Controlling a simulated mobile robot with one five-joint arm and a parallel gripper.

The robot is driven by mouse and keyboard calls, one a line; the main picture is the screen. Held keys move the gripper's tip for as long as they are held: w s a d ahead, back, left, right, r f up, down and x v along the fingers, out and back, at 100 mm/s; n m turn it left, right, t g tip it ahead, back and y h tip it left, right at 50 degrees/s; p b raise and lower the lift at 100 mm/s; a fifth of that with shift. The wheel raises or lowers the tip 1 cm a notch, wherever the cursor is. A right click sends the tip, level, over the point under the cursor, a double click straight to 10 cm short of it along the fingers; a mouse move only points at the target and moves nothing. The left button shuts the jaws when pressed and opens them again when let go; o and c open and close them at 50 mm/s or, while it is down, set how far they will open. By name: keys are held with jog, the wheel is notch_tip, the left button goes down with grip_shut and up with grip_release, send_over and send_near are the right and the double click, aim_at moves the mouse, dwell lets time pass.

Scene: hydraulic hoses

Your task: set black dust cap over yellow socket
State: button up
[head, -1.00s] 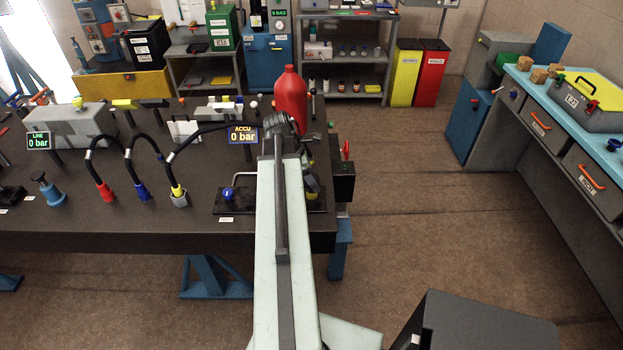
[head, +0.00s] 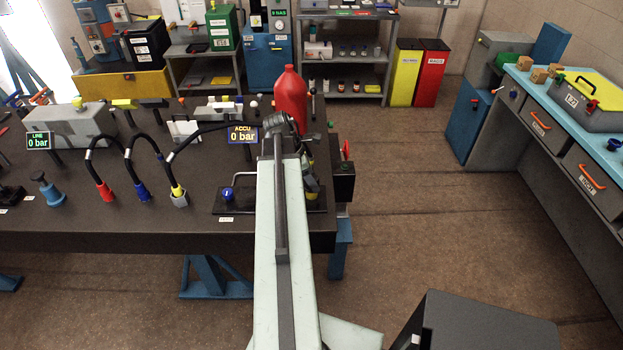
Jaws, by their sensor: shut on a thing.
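My arm runs up the middle of the head view and ends in a dark joint over the bench. My gripper is not clearly visible; the arm hides what lies behind and below that joint. I cannot make out the black dust cap. A yellow collar (head: 177,190) on a black hose end sits at a grey fitting (head: 181,200) on the bench, left of my arm. I cannot tell whether this is the yellow socket. A small yellow and dark part (head: 312,184) shows just right of my arm, partly hidden.
Red (head: 105,192) and blue (head: 142,192) hose ends stand on the dark bench (head: 90,225). A red bottle (head: 290,98) stands behind my arm's joint. A black plate with a blue knob (head: 227,194) lies left of the arm. Open floor is at right.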

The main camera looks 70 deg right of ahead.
jog(key=shift+f+b, duration=2.1)
jog(key=shift+f, duration=0.1)
jog(key=o, duration=1.4)
jog(key=p+v, duration=0.7)
jog(key=v, duration=0.1)
jog(key=shift+s+r, duration=0.1)
jog(key=shift+s, duration=0.05)
